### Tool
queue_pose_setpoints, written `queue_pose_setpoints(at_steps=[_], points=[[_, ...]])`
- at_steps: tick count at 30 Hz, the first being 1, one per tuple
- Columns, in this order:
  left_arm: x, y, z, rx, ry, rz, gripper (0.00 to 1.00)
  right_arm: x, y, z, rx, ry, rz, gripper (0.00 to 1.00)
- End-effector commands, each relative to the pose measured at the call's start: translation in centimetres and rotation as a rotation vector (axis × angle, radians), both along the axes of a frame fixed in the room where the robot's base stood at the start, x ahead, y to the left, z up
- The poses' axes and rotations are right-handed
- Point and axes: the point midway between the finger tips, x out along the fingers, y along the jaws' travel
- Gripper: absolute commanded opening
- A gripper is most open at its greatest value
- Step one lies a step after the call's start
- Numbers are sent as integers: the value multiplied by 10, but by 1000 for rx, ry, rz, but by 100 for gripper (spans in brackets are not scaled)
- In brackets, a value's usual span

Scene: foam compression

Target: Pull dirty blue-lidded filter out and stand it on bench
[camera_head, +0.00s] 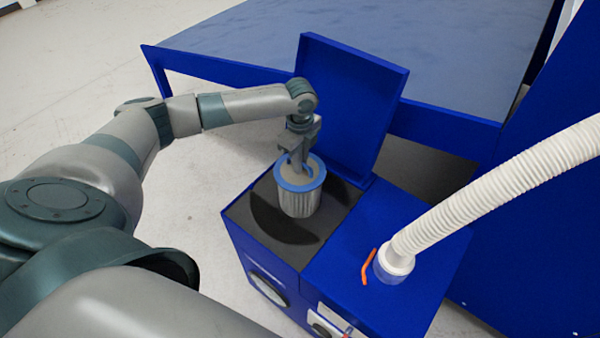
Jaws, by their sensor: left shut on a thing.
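The filter (299,202) is a grey pleated cylinder with a blue ring-shaped lid. It is upright over the open compartment (247,214) of the blue machine, and most of its side shows. My left gripper (298,170) points down and is shut on the filter at the middle of its lid. The fingertips are partly hidden against the lid. I cannot tell whether the filter's lower end is clear of the compartment. My right gripper is not in view.
The machine's blue lid (352,105) stands open behind the filter. A white ribbed hose (490,190) rises from the machine's right part, beside an orange lever (368,266). The blue-framed bench (400,50) behind has a clear grey-blue top.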

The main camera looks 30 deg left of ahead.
Motion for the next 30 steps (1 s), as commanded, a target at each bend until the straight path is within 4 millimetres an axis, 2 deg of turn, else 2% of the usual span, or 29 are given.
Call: queue_pose_setpoints(at_steps=[9,15,30], points=[[1,1,32,0,-3,0,0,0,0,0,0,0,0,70],[1,0,46,1,-3,-1,0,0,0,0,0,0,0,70],[0,0,47,1,-2,0,0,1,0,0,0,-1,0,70]])
